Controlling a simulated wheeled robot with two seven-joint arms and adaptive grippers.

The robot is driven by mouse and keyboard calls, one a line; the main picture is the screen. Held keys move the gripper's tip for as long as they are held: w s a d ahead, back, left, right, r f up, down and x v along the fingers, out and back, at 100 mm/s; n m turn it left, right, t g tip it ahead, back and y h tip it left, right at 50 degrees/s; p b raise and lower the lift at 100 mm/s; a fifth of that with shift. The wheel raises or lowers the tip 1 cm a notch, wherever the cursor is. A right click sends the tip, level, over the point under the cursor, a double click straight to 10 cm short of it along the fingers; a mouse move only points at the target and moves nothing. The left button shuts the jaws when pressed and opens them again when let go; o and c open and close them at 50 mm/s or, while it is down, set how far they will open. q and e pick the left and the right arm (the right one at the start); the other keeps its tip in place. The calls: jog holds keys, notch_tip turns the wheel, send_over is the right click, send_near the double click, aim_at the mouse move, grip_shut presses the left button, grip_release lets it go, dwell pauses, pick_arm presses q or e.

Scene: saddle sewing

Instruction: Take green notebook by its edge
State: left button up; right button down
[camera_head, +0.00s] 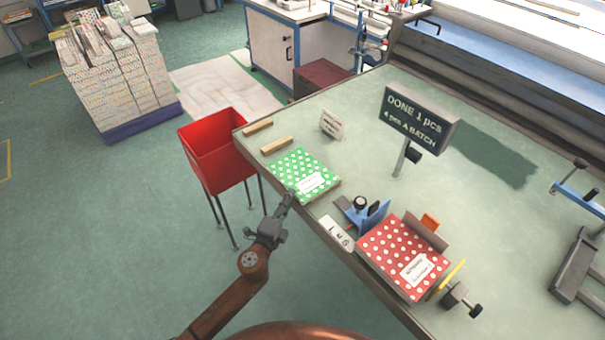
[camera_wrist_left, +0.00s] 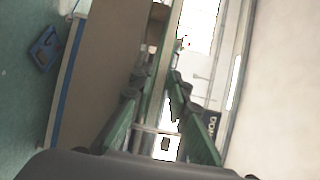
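The green notebook (camera_head: 304,175) with white dots and a white label lies flat on the table near its left edge. My left gripper (camera_head: 287,199) is at the notebook's near left side, close to its edge. I cannot tell from the head view whether it touches. In the left wrist view the two fingers (camera_wrist_left: 161,78) stand apart with a gap between them. I cannot make out the notebook there. My right gripper is in neither view.
A red dotted notebook (camera_head: 401,257) sits in a clamp fixture on the right, with a blue bracket (camera_head: 374,214) beside it. Wooden blocks (camera_head: 277,145) lie behind the green notebook. A sign (camera_head: 415,118) stands further back. A red bin (camera_head: 217,150) stands left of the table (camera_head: 345,110).

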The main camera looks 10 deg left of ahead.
aim_at(296, 184)
pick_arm(q)
jog(key=w, duration=0.5)
jog(key=shift+w+d, duration=0.4)
jog(key=shift+c, duration=0.3)
grip_shut()
jog(key=shift+r, duration=0.1)
